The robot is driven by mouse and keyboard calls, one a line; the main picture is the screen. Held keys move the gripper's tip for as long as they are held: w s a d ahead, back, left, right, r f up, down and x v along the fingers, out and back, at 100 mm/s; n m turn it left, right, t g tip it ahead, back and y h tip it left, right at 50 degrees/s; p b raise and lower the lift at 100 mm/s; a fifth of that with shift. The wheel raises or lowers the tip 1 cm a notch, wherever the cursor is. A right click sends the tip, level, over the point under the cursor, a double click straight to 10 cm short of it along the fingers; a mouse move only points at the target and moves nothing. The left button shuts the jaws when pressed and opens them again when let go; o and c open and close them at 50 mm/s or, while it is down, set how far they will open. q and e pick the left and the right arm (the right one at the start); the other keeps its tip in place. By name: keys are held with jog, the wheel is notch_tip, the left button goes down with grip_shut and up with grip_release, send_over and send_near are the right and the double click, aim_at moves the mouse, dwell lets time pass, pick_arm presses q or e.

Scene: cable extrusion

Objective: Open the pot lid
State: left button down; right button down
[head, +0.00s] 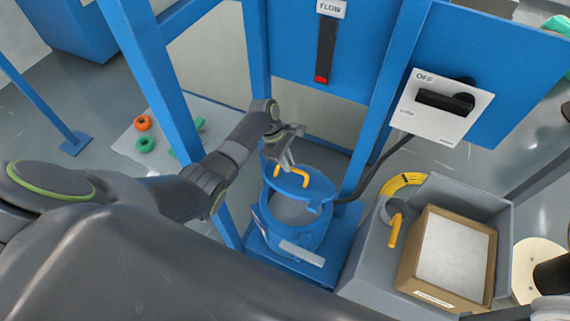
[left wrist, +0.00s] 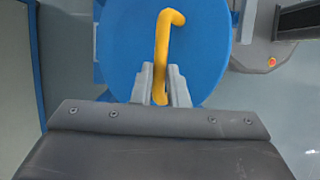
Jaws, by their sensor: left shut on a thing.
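The blue pot (head: 289,225) stands on a blue base between the blue posts, with grey material visible inside it. Its blue lid (head: 286,187) is tilted up at the back, so the pot's mouth shows open in front. The lid has a yellow handle (head: 304,176). My left gripper (head: 290,166) reaches in from the left above the lid. In the left wrist view, my left gripper (left wrist: 161,88) is shut on the yellow handle (left wrist: 164,42), with the round blue lid (left wrist: 125,45) filling the view behind it. My right gripper is not in view.
A grey bin (head: 370,255) right of the pot holds a cardboard box (head: 452,255) and a yellow-handled scoop (head: 394,225). A switch panel (head: 441,107) hangs at upper right, with a black cable running down. Blue posts (head: 155,75) stand close to my left arm.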

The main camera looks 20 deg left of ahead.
pick_arm(q)
jog(key=shift+w, duration=0.2)
jog(key=c, duration=1.7)
grip_release()
jog(key=shift+f, duration=0.1)
jog(key=shift+c, duration=0.2)
jog(key=shift+o, duration=1.2)
jog(key=shift+w+d+f, duration=0.1)
jog(key=shift+w+f, duration=0.05)
jog(key=shift+w, duration=0.1)
jog(key=shift+o, duration=0.3)
jog(key=shift+w+f, duration=0.15)
jog(key=shift+w, duration=0.05)
jog(key=shift+s+r, duration=0.2)
jog(key=shift+s, duration=0.05)
jog(key=shift+r, duration=0.1)
jog(key=p+v, duration=1.1)
jog(key=shift+a+r, duration=0.2)
jog(key=shift+r, duration=0.2)
